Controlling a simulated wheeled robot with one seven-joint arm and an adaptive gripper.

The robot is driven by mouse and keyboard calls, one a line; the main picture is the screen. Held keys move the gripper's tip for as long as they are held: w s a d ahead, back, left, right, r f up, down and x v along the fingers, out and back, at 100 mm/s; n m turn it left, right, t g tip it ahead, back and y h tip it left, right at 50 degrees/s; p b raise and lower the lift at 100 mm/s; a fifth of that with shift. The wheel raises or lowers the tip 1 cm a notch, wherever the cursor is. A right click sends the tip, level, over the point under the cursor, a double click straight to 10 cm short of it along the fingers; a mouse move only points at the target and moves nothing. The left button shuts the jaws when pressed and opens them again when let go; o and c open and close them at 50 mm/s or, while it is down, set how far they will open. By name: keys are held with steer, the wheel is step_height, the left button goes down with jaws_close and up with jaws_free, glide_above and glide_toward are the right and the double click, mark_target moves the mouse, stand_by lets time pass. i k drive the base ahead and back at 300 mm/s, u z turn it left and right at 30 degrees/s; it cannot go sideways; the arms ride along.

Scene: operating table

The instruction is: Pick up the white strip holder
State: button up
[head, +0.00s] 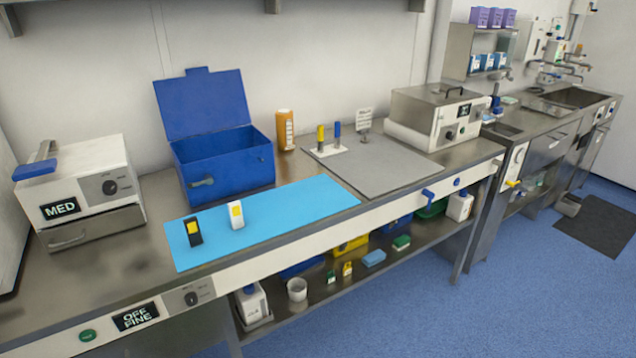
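The white strip holder (236,215) stands upright on the light blue mat (290,209). It is a small white block with a yellow patch on its front. A similar black holder (194,233), also with a yellow patch, stands to its left on the same mat, with a gap between them. My gripper is not in view.
An open blue box (225,166) stands behind the mat. A white MED unit (80,187) is at left. An orange bottle (285,130), a grey plate (378,166) and a steel-lidded unit (435,113) are to the right. The mat's right part is clear.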

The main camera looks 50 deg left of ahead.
mark_target(236, 212)
steer(key=z, duration=0.7)
steer(key=k, duration=1.65)
steer(key=u, duration=2.3)
steer(key=i, duration=0.25)
steer(key=z, duration=0.1)
